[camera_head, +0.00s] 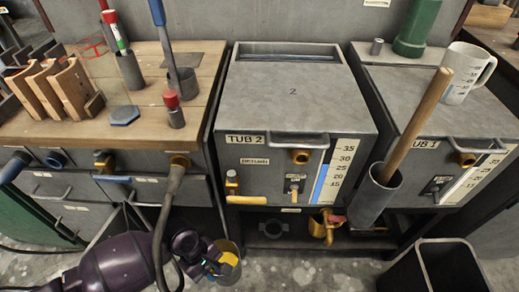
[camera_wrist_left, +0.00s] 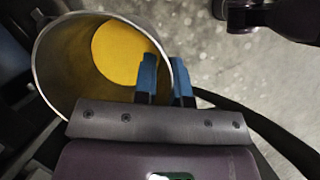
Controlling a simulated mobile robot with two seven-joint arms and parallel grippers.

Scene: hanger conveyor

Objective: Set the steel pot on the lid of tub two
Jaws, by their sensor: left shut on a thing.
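The steel pot (camera_head: 234,274) shows at the bottom of the head view, low in front of the cabinets. In the left wrist view the steel pot (camera_wrist_left: 68,62) has a round grey rim and a yellow patch at its bottom. My left gripper (camera_head: 214,267) is shut on the pot's rim. Its blue fingertips (camera_wrist_left: 165,82) sit on either side of the wall in the wrist view. Tub two (camera_head: 290,172) is a grey cabinet labelled TUB 2. My right gripper is not in view.
Tub one (camera_head: 419,146) stands right, with a white measuring jug (camera_head: 466,75) and green cylinder (camera_head: 416,28) on top. A wooden handle leans from a grey tube (camera_head: 375,195) before tub two's right side. The wooden bench (camera_head: 90,127) left holds tools. An open black bin (camera_head: 440,268) stands bottom right.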

